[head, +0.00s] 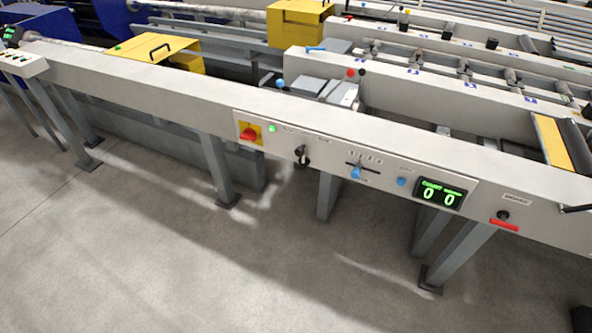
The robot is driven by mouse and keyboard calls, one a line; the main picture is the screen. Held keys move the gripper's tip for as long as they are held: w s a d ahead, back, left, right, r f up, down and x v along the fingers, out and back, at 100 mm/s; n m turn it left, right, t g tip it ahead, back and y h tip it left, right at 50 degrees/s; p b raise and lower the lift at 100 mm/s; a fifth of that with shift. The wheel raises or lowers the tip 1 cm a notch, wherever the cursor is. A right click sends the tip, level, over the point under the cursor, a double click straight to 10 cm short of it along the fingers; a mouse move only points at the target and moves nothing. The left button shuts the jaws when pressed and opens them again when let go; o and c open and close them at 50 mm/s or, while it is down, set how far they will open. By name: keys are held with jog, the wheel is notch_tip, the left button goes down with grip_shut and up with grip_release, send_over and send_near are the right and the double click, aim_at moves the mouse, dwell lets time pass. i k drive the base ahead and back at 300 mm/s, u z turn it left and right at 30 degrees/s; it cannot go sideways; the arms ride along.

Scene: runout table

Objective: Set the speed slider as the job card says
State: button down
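The speed slider appears to be the blue knob (356,172) on a dark slot in the control panel (285,148), on the front of the long grey runout table (150,88). Several small marks sit above the slot, too small to read. The knob looks near the middle of the slot. A small pale card or label (349,97) is on the grey part behind the panel. I cannot tell whether it is the job card, and its print is not legible. My gripper is not in view.
The panel also has a red rotary switch (249,134) on yellow, a green lamp (272,128), a black selector (302,153), a blue button (402,181) and a display (440,193) showing 0 and 0. A black knob (503,215) is farther right. Open floor (250,270) lies in front.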

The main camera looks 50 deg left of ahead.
aim_at(355, 174)
jog(key=u, duration=1.4)
jog(key=k, duration=1.25)
jog(key=u, duration=1)
jog(key=i, duration=1.75)
jog(key=z, duration=1)
